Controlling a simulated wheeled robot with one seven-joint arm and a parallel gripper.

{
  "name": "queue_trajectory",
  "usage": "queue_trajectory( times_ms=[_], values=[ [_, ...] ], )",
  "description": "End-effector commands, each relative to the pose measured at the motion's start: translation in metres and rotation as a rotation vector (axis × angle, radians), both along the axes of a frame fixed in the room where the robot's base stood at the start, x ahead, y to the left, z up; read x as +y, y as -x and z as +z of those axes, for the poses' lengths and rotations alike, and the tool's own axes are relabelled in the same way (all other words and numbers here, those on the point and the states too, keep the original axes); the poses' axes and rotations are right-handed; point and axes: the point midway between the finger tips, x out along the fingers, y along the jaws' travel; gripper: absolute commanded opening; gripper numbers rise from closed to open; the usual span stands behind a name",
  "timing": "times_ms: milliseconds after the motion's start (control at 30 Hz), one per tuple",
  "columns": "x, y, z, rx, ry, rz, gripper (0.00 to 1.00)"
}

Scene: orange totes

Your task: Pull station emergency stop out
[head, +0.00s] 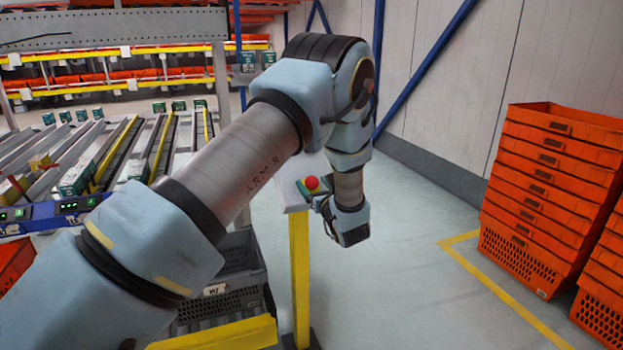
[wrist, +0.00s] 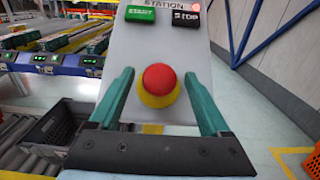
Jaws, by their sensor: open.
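The station emergency stop is a red mushroom button (wrist: 159,80) on a yellow collar, on the sloped face of a white station box (wrist: 228,100). In the head view the red button (head: 312,183) sits atop a yellow post. My gripper (wrist: 163,92) is open, with one green finger on each side of the button in the wrist view. The fingers appear apart from the button; the depth between them and it is hard to tell. In the head view my gripper's fingers (head: 325,207) are small and partly hidden beside the box.
A green START button (wrist: 140,14) and a black STOP button (wrist: 186,19) sit above the red one. The yellow post (head: 300,275) stands beside a dark crate (head: 245,265). Orange totes (head: 550,190) are stacked at right. Floor between is clear.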

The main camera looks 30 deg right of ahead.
Motion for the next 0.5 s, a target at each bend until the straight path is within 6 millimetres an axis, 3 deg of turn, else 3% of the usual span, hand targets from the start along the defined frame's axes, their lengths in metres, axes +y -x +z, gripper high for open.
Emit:
queue_trajectory(
  times_ms=[167, 467, 500],
  values=[
    [-0.0014, -0.0128, 0.0002, 0.0, 0.0, 0.0, 0.81],
    [-0.0016, -0.0144, -0.0004, 0.0, 0.0, 0.0, 0.81],
    [-0.0016, -0.0144, -0.0004, 0.0, 0.0, 0.0, 0.76]
  ],
)
